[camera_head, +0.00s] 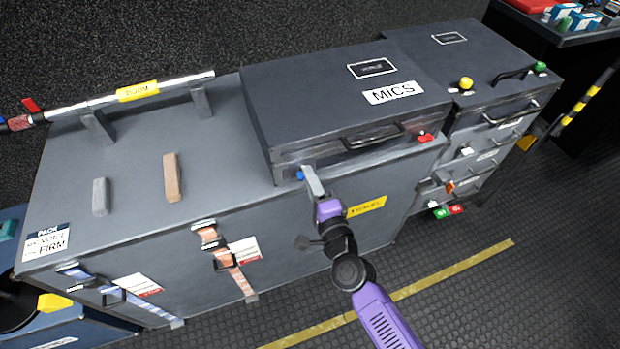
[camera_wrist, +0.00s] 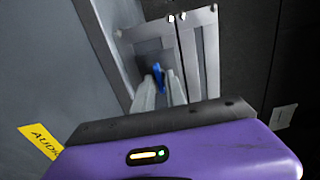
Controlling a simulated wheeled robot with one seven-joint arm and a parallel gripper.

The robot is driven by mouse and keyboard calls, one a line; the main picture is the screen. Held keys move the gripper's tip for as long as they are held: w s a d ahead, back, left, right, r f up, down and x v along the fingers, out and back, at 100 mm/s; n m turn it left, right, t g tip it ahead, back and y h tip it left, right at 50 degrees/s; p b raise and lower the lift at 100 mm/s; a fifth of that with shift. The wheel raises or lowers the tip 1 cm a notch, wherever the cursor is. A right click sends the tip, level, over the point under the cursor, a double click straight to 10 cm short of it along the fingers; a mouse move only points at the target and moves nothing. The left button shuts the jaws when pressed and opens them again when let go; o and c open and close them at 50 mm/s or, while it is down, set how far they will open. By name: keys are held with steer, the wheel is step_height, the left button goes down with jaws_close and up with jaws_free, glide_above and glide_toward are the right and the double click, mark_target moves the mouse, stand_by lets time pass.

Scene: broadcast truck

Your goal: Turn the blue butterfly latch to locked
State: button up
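The blue butterfly latch (camera_wrist: 158,75) sits on a grey metal plate (camera_wrist: 205,60) in the wrist view. It shows as a small blue piece (camera_head: 300,175) at the lower left front corner of the MICS case in the head view. My gripper (camera_wrist: 161,78) is at the latch, with the blue piece between its two fingertips. The fingers stand a narrow gap apart; I cannot tell whether they press on the latch. In the head view my gripper (camera_head: 312,180) partly hides the latch. Most of the latch's base is hidden, and its exact turn is unclear.
The MICS case (camera_head: 330,85) stands on the long grey case. A black handle (camera_head: 372,137) and red latch (camera_head: 425,136) are to the right. A boom pole (camera_head: 185,79) lies at left. Orange and blue straps hang in front. The floor in front is open.

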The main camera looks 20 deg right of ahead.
steer(key=shift+o, duration=1.2)
steer(key=shift+s, duration=0.15)
steer(key=s+b, duration=0.1)
steer(key=s, duration=0.6)
steer(key=shift+s+a, duration=0.3)
